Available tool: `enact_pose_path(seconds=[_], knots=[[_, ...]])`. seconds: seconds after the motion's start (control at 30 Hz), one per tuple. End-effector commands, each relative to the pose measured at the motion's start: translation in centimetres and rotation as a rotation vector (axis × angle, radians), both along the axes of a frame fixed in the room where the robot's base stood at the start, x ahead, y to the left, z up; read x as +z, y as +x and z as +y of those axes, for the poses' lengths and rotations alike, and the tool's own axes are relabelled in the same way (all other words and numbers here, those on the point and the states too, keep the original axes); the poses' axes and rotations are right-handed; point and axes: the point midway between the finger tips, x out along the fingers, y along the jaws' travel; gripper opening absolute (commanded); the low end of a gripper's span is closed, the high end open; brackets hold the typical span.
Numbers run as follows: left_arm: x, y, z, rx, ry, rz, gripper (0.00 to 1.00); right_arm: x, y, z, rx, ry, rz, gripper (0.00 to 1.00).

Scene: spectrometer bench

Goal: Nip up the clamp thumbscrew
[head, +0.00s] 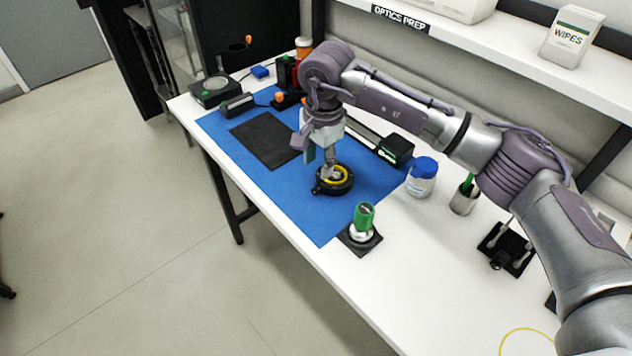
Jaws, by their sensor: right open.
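My right gripper (331,170) points down over a round black holder (333,188) with a yellow coil or ring in it, on the blue mat (302,208). Its fingers are open, with the tips at or just above the middle of the holder. I cannot tell whether they touch it. A small black tab sticks out at the holder's left front edge. The clamp thumbscrew cannot be made out for certain; an orange knob (279,97) shows on a black device at the back of the mat. My left gripper is not in view.
A green-topped tool (364,216) stands on a black base in front of the mat. A blue-lidded jar (422,177), a cup (463,198) and a black box (396,150) stand to the right. A dark pad (264,141) lies left. The mat's front is clear.

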Motion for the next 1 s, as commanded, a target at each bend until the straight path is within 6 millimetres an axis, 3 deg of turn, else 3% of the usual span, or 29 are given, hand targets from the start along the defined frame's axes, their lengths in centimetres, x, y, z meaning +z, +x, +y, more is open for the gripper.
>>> enact_pose_path(seconds=[0.2, 0.4, 0.83, 1.0], knots=[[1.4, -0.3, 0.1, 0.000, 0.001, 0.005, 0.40, -4.4, 0.2, 0.3, 0.000, 0.000, 0.005, 0.42], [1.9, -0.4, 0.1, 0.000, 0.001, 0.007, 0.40, -7.2, 0.5, 0.4, 0.000, 0.000, 0.003, 0.42], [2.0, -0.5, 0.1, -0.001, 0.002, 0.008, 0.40, -8.3, 0.6, 0.5, 0.002, 0.000, 0.000, 0.42], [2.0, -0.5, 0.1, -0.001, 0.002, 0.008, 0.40, -8.2, 0.6, 0.5, 0.002, 0.000, 0.000, 0.14]])
